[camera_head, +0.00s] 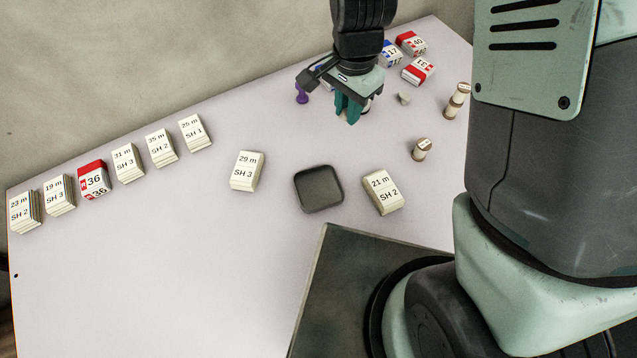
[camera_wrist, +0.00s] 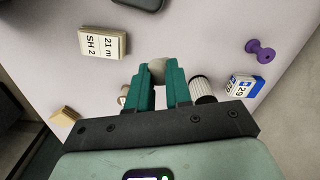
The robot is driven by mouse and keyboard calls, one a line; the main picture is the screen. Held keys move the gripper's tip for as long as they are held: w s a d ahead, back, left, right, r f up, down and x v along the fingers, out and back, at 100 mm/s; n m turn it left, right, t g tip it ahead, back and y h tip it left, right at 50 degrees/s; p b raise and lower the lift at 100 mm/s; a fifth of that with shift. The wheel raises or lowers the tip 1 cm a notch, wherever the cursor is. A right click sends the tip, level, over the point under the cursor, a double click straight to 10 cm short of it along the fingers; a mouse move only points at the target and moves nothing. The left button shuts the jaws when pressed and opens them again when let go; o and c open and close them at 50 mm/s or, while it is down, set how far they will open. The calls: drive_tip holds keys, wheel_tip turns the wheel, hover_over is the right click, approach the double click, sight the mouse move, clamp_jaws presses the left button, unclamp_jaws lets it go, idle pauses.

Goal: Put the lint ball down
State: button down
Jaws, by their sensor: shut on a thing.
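The lint ball is a small, rounded grey-beige lump (camera_wrist: 157,70) between the tips of my gripper's two teal fingers in the wrist view. My gripper (camera_wrist: 160,82) is shut on it. In the head view my gripper (camera_head: 349,113) points down over the back right part of the table. The ball cannot be made out there, as the fingers cover it. I cannot tell how high it is above the table.
A dark, shallow, empty-looking tray (camera_head: 319,207) sits mid-table, between card stacks marked SH 3 (camera_head: 246,171) and SH 2 (camera_head: 383,192). A purple peg (camera_head: 301,93) stands left of my gripper. A ribbed cylinder (camera_wrist: 203,87) is close by.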

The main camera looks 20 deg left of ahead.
sight(313, 197)
drive_tip(key=s+a+n, duration=0.4)
drive_tip(key=s+n, duration=0.2)
drive_tip(key=s, duration=0.5)
wheel_tip(313, 197, down, 15)
drive_tip(key=shift+s+r, duration=0.1)
drive_tip(key=shift+s, duration=0.05)
drive_tip(key=shift+f, duration=0.2)
drive_tip(key=c, duration=1.3)
unclamp_jaws()
wheel_tip(313, 197, up, 12)
drive_tip(key=shift+r, duration=0.2)
